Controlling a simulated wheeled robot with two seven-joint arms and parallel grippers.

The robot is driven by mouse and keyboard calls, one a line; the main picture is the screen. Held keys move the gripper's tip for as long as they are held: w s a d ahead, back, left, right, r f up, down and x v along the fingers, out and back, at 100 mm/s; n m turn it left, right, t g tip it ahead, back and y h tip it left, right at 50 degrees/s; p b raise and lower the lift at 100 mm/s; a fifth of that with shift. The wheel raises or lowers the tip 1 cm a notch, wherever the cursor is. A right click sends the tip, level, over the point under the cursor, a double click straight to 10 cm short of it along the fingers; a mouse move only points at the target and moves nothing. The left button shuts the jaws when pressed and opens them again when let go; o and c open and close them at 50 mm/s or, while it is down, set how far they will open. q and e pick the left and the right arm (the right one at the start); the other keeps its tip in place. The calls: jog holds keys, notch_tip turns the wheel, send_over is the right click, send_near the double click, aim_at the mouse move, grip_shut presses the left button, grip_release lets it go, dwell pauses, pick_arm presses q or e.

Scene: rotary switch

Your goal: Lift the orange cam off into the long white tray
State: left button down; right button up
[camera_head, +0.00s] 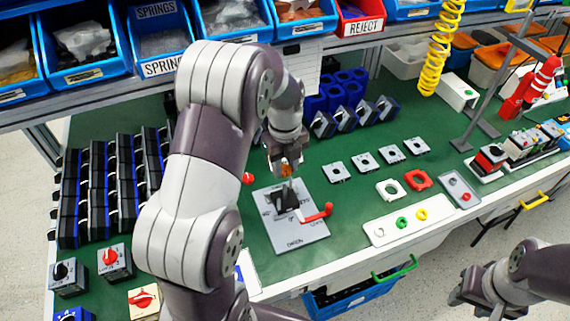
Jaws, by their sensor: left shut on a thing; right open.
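My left gripper (286,168) is shut on the small orange cam (286,171), above the black switch body (284,197). The fingers hide much of the cam. Whether the cam is fully clear of the switch body is hard to tell. The switch body stands on a grey plate (298,233), with a red handle (318,213) beside it. The long white tray (385,235) lies to the right near the bench's front edge. It holds a green ring (402,222) and a yellow ring (421,214). My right gripper (468,293) is open, off the bench at the lower right.
White square plates (363,162) lie in a row behind the tray. A white ring part (389,190), a red one (419,180) and a grey tray (459,190) lie near it. Blue-black switches (345,117) stand at the back. Green mat is clear between the plate and tray.

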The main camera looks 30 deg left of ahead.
notch_tip(320, 180, up, 7)
jog(key=p, duration=0.7)
jog(key=shift+r, duration=0.15)
dwell(0.5)
